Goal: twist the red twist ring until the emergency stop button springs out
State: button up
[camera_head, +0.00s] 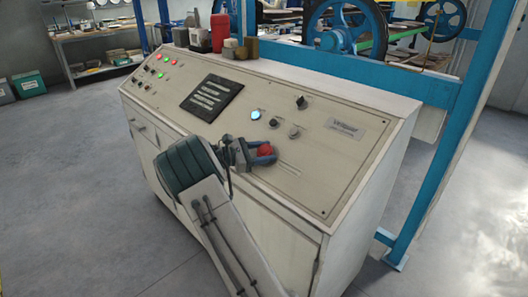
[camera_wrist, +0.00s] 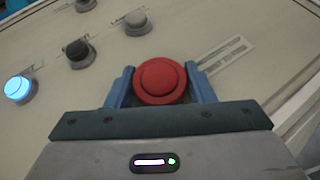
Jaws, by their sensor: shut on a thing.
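The red emergency stop button with its red twist ring (camera_wrist: 162,81) sits on the sloped panel of the control cabinet. It also shows in the head view (camera_head: 265,151). My gripper (camera_wrist: 162,85) has its two blue fingers on either side of the red ring, shut on it. In the head view, my gripper (camera_head: 260,154) reaches the panel from the lower left. The lower edge of the ring is partly hidden behind the gripper body in the wrist view. I cannot tell whether the button is pressed in or out.
A lit blue button (camera_head: 255,114), a black knob (camera_head: 301,102) and a grey button (camera_head: 294,132) are close by on the panel (camera_head: 340,165). A red container (camera_head: 220,30) stands on the cabinet's top ledge. A blue frame post (camera_head: 440,160) rises at the right.

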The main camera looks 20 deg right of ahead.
jog(key=shift+f, duration=0.1)
jog(key=o, duration=1)
jog(key=shift+c, duration=0.2)
jog(key=w+a, duration=0.1)
jog(key=a, duration=1.2)
jog(key=shift+w+a+r+b, duration=0.25)
jog(key=shift+a+r+b, duration=0.1)
jog(key=shift+r, duration=0.1)
jog(key=shift+d, duration=0.1)
